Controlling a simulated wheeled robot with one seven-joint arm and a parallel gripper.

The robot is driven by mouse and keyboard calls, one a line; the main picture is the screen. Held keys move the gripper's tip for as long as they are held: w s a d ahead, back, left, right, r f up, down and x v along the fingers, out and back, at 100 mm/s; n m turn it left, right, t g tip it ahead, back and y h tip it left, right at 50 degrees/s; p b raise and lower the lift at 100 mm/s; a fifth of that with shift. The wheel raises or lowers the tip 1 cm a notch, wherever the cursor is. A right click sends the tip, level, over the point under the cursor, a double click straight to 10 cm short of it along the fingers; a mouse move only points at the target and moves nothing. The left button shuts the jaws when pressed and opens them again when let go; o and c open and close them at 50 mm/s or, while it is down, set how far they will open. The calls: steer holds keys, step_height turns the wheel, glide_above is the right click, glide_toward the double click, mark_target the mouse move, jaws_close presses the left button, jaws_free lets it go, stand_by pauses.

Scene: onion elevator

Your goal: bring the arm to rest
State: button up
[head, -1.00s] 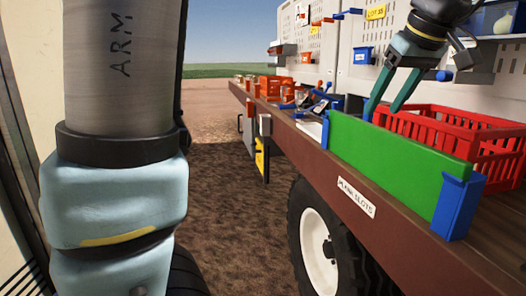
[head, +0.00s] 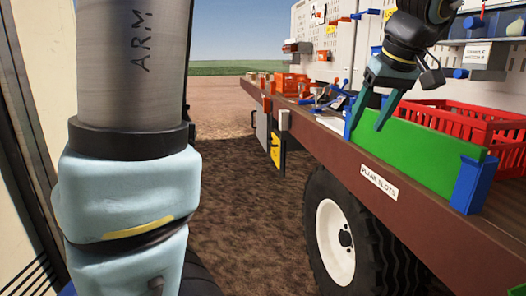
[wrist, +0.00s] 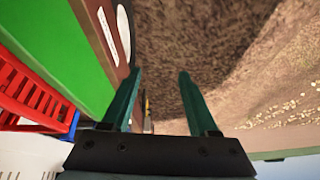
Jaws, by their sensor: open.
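My gripper (head: 371,112) is open, with its two teal fingers apart and nothing between them. In the head view it hangs at the left end of the green board (head: 420,150), in front of the bench edge. The green board stands upright in blue end holders along the bench's front edge. In the wrist view my gripper (wrist: 157,90) points over bare ground, with the green board (wrist: 50,40) to its left.
A red crate (head: 460,120) stands behind the green board. The brown bench edge (head: 350,150) runs above a black tyre (head: 385,250). A white perforated panel (head: 345,45) rises behind. Open soil (head: 250,220) lies in front of the bench.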

steer(key=a+f+m+g, duration=0.1)
steer(key=a+f, duration=0.9)
steer(key=a, duration=0.4)
steer(key=s+a+f+m+g+h, duration=0.1)
steer(key=a+f+g, duration=0.1)
steer(key=a+f, duration=0.9)
steer(key=a, duration=0.2)
steer(key=shift+a+f, duration=0.25)
steer(key=shift+a, duration=0.1)
steer(key=shift+s, duration=0.1)
